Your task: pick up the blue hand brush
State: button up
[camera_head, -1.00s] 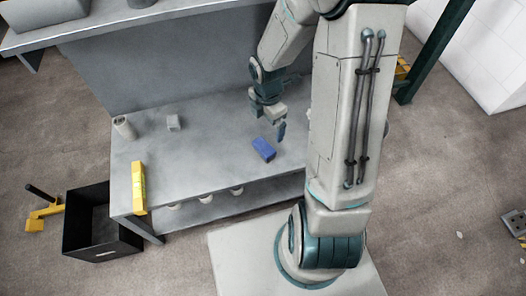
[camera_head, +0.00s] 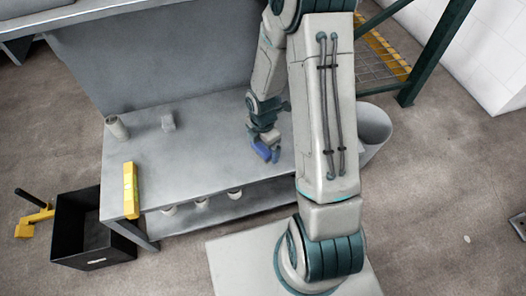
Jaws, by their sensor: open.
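The blue hand brush (camera_head: 261,150) lies on the grey metal table (camera_head: 200,165), right of the table's middle. My gripper (camera_head: 266,153) points down right at the brush, with its fingers around or just over it. The fingers are open. They partly cover the brush, and I cannot tell whether they touch it.
A pale cylinder (camera_head: 117,127) and a small grey block (camera_head: 168,122) stand at the back left. A black crate (camera_head: 85,240) is on the floor at left. A grey bin (camera_head: 374,130) stands behind my arm.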

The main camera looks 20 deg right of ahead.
notch_tip(320, 180, down, 2)
jog(key=shift+r, duration=0.1)
jog(key=c, duration=1.1)
jog(key=r+p, duration=0.1)
jog(key=r, duration=0.1)
jog(key=d+r+p, duration=0.1)
jog(key=r, duration=0.2)
jog(key=shift+s, duration=0.1)
jog(key=shift+s+d+r+p, duration=0.4)
jog(key=shift+d+r+p, duration=0.45)
jog(key=shift+d, duration=0.9)
jog(key=shift+s+d+r+p, duration=0.5)
jog(key=shift+d+r, duration=0.65)
jog(key=shift+d, duration=0.6)
jog(key=shift+s+d+r+p, duration=0.3)
jog(key=shift+d+r+p, duration=0.6)
jog(key=shift+d, duration=0.85)
jog(key=shift+r, duration=0.1)
jog(key=o, duration=0.4)
jog(key=shift+c, duration=1)
